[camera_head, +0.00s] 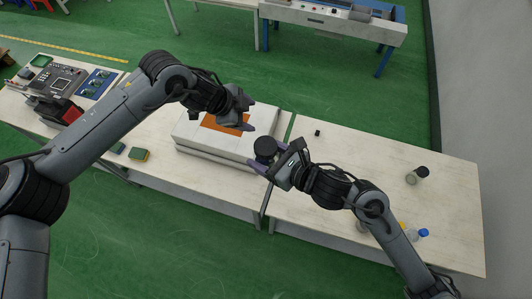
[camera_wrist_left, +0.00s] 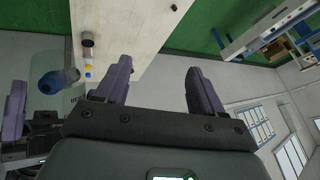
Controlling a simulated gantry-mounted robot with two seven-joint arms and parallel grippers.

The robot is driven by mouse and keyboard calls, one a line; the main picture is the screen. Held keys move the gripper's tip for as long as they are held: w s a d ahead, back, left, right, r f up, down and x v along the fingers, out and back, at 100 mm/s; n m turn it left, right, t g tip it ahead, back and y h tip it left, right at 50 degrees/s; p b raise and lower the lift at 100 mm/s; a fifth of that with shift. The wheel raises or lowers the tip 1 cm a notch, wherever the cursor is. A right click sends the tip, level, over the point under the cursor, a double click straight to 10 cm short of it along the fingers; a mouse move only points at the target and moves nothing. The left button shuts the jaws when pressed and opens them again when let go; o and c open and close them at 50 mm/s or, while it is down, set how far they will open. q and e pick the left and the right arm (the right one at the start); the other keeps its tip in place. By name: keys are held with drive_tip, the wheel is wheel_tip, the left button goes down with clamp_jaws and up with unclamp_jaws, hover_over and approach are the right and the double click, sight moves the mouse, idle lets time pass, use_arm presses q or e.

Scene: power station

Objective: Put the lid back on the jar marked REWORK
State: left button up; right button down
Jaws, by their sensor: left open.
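My left gripper (camera_head: 250,116) is open and empty above the white case; its two purple fingers also show in the left wrist view (camera_wrist_left: 158,85). My right gripper (camera_head: 268,156) is close by, its fingers on either side of a dark round object (camera_head: 265,146). I cannot tell whether this is a lid alone or the top of a jar. In the left wrist view a pale, see-through jar-like shape (camera_wrist_left: 43,80) is beside a right finger. A jar with a dark top (camera_head: 416,176) stands on the right table. I can read REWORK on neither.
The white case (camera_head: 215,142) with an orange panel lies on the left table. Bottles with yellow and blue caps (camera_head: 422,233) stand near the right arm. A small black block (camera_head: 317,132) lies on the right table (camera_head: 360,160), whose middle is mostly clear.

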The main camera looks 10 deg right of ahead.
use_arm(q)
drive_tip(key=s+d+r+n+g+y, duration=0.1)
drive_tip(key=s+d+r+g, duration=0.1)
drive_tip(key=s+d+r, duration=0.65)
wheel_tip(320, 180, up, 4)
drive_tip(key=y, duration=0.4)
hover_over(266, 145)
drive_tip(key=shift+w+d+r+n+g, duration=0.2)
drive_tip(key=shift+d+n+g, duration=0.1)
drive_tip(key=shift+d, duration=0.15)
drive_tip(key=shift+s+a+r+y, duration=0.25)
drive_tip(key=shift+a+y, duration=0.25)
drive_tip(key=shift+a, duration=0.05)
drive_tip(key=shift+f, duration=0.1)
drive_tip(key=shift+f, duration=3.95)
